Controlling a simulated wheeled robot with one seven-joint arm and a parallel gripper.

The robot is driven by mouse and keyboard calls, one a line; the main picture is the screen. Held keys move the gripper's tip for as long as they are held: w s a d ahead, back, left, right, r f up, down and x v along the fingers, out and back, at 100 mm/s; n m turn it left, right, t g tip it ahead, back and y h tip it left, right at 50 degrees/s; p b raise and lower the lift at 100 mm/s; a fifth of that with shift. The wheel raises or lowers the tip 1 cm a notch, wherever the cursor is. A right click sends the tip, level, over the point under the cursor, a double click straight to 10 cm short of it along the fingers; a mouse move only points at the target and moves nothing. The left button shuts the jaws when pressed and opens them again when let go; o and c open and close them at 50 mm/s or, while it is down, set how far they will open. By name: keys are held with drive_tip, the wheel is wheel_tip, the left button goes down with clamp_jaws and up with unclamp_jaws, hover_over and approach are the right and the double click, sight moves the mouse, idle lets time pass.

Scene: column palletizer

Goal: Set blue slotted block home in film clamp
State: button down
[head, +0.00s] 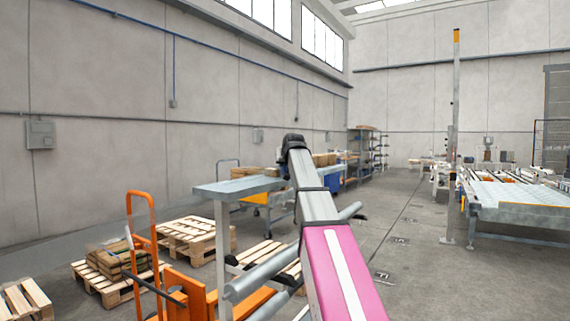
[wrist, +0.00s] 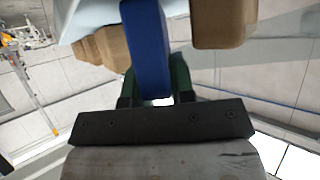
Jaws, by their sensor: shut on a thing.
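The blue slotted block (wrist: 147,40) stands out from between the dark green fingers of my gripper (wrist: 155,85) in the wrist view. My gripper is shut on it, and a small bright gap shows at its lower end. The far end of the block runs out of the top of the picture. I cannot pick out the film clamp for certain in either view. In the head view my arm reaches forward, and the gripper and block cannot be made out.
Tan pieces flank the block, one at left (wrist: 106,45) and one at right (wrist: 222,22). In the head view a grey table (head: 238,187) stands left of my arm, near wooden pallets (head: 197,238) and an orange hand truck (head: 142,245). A conveyor (head: 520,210) stands right, with open floor between.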

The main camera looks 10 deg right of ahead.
drive_tip(key=c, duration=1)
unclamp_jaws()
